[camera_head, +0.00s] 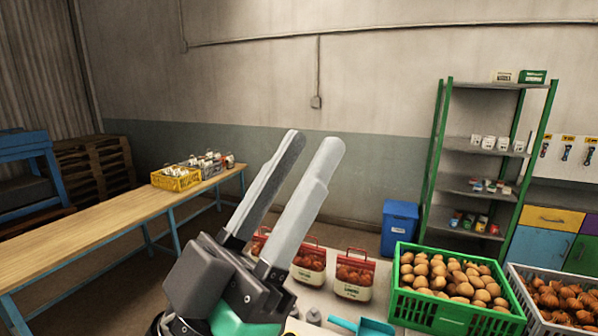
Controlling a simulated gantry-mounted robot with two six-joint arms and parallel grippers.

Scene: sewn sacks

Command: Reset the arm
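My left gripper (313,145) is raised in the middle of the head view, with its two long grey fingers pointing up and to the right. A narrow gap shows between the fingers, and nothing is held in it. The fingers stand in front of the wall, and the gripper body hides part of the worktop and sacks behind it. My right gripper is not in view.
Red-topped sacks (354,277) stand on a pale worktop. A teal scoop (366,328) lies before them. A green crate (456,318) of potatoes and a grey crate (530,322) of onions are at right. A wooden bench (80,238) runs along the left.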

